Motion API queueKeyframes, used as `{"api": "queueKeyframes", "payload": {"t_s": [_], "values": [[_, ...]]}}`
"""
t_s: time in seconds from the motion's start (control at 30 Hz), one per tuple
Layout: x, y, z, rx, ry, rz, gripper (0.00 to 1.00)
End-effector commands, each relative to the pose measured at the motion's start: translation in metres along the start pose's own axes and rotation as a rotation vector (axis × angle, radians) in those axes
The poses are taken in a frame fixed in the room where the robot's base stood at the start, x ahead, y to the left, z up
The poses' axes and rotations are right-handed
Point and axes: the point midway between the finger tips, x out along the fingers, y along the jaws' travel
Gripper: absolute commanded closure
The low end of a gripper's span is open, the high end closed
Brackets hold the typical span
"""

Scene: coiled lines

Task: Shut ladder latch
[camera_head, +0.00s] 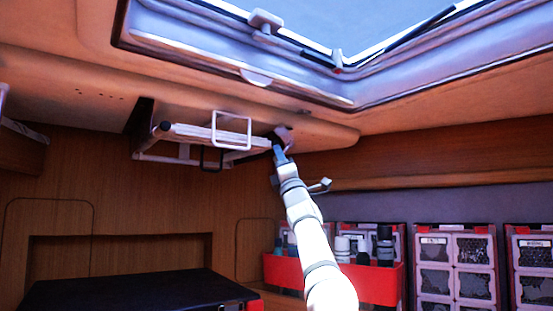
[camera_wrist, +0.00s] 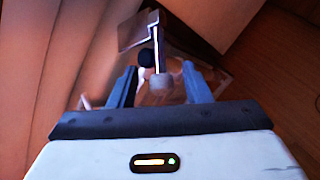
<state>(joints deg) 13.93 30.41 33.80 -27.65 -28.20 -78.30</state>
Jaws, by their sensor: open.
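The folded ladder (camera_head: 190,132) is stowed flat under the ceiling panel, left of centre in the head view. My gripper (camera_head: 279,152) is at the ladder's right end, just below a small pale piece (camera_head: 286,134) that may be part of the latch. In the wrist view, my gripper (camera_wrist: 160,76) is open, with one blue-grey finger on each side. A thin metal bar with a pale rounded end (camera_wrist: 163,82) and a dark round knob (camera_wrist: 145,57) show between the fingers. Whether either finger touches them I cannot tell. The latch's exact position is partly hidden by my gripper.
An open roof hatch (camera_head: 250,78) is above. A small lever (camera_head: 320,186) sticks out beside my arm. A red bin (camera_head: 377,285) with several bottles stands below, near wall crates (camera_head: 455,228). A black box top (camera_head: 130,288) is at lower left.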

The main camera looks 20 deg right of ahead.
Motion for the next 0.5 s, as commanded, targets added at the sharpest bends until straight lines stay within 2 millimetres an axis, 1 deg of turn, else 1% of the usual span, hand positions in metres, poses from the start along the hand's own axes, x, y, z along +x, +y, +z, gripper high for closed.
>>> {"api": "queueKeyframes", "payload": {"t_s": [0.07, 0.5], "values": [[-0.0001, 0.0001, 0.0, 0.0, 0.0, 0.0, 0.57], [-0.0001, 0.0007, 0.0003, 0.0, 0.0, 0.001, 0.93]]}}
